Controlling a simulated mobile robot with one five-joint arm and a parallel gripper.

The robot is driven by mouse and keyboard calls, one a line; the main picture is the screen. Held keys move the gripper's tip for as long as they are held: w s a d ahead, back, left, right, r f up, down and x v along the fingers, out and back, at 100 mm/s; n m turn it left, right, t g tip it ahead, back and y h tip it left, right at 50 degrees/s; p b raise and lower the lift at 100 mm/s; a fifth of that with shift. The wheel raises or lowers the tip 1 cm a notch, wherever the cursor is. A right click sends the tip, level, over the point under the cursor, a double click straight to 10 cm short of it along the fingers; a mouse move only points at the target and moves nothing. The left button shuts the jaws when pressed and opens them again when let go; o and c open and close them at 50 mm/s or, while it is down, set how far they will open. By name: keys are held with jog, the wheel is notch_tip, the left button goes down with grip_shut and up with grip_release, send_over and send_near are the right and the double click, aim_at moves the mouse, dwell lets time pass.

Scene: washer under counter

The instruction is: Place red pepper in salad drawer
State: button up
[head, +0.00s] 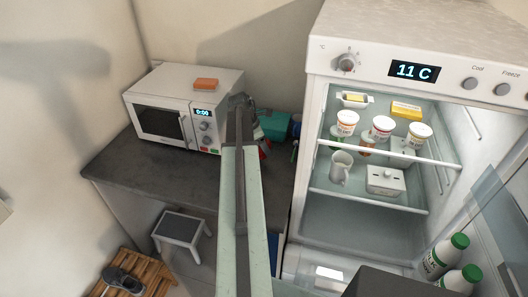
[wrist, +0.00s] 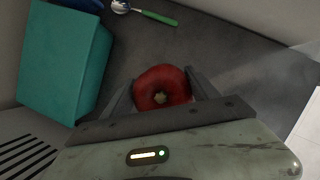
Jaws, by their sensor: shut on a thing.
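The red pepper (wrist: 163,88) shows in the wrist view with its stem end facing the camera. My gripper (wrist: 163,93) has a finger on either side of it and is shut on it, over the dark counter. In the head view my arm hides most of the gripper and the pepper; only a small red patch shows beside the arm. The fridge (head: 328,70) stands open at the right. A clear drawer front with a pale handle (head: 329,274) shows low in the fridge, probably the salad drawer; its lower part is cut off and I cannot tell whether it is open.
A microwave (head: 165,112) with an orange block (head: 205,84) on top stands on the counter (head: 135,160). A teal box (wrist: 62,60) and a green-handled spoon (wrist: 150,14) lie near the pepper. Fridge shelves hold jars and dishes. Milk bottles (head: 445,256) stand in the fridge door.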

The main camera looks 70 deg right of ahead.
notch_tip(320, 180, down, 4)
jog(key=b, duration=0.3)
jog(key=shift+s+r, duration=0.15)
jog(key=shift+r, duration=0.2)
jog(key=shift+f, duration=0.1)
jog(key=o, duration=1.2)
jog(key=shift+f, duration=0.1)
jog(key=shift+c, duration=0.2)
jog(key=o, duration=0.4)
jog(key=p+v, duration=1.1)
jog(key=v, duration=0.1)
jog(key=shift+s+d+r+p, duration=0.1)
jog(key=shift+r+p, duration=0.2)
jog(key=shift+r, duration=0.1)
jog(key=shift+f, duration=0.15)
